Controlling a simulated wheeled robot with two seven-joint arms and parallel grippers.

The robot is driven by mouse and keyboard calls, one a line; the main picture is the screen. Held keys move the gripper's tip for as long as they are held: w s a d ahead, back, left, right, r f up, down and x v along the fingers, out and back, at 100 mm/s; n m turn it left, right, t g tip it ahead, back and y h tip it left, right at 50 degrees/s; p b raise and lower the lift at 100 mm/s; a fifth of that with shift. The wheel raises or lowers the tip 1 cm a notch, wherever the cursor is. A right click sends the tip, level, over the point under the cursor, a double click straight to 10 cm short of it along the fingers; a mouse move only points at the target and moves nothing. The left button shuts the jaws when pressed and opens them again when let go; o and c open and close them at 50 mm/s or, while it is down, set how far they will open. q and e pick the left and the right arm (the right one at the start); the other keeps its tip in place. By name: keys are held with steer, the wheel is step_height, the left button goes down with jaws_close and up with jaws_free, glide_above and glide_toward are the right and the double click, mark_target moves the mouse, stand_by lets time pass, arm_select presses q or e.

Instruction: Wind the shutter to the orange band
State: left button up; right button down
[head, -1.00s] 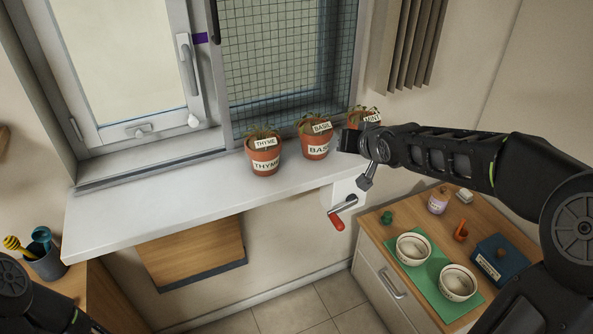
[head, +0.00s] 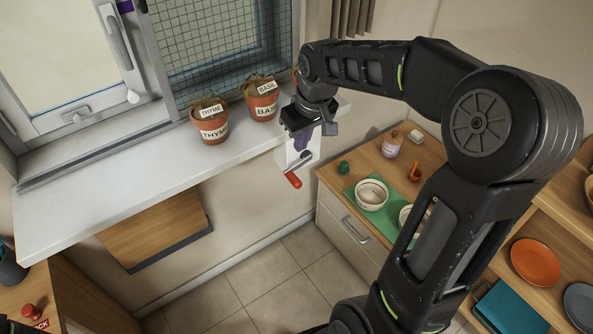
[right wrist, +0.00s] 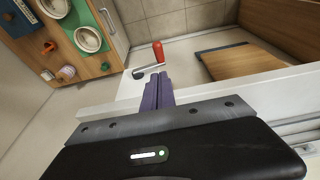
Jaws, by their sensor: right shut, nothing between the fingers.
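The crank on the wall box (head: 286,155) below the sill's right end has a red handle (head: 293,180), which points down and to the left. In the right wrist view the red handle (right wrist: 158,52) stands just beyond my fingertips. My right gripper (head: 302,140), with purple fingers, is shut and empty, just above the crank, in front of the box. In the right wrist view its fingers (right wrist: 158,90) lie together, close to the crank arm. A purple band (head: 125,6) shows on the window frame. No orange band is in view, and I cannot make out the shutter. My left gripper is not in view.
Potted thyme (head: 209,122) and basil (head: 261,97) stand on the white sill (head: 120,188); another pot is partly behind my right arm. A wooden panel (head: 155,228) is below the sill. A counter (head: 335,178) with bowls lies to the right.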

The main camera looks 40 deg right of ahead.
mark_target(295, 178)
steer(key=x, duration=0.4)
steer(key=p+x, duration=0.1)
steer(key=x, duration=0.3)
steer(key=s+p+x, duration=0.1)
steer(key=x, duration=0.3)
steer(key=shift+f, duration=0.65)
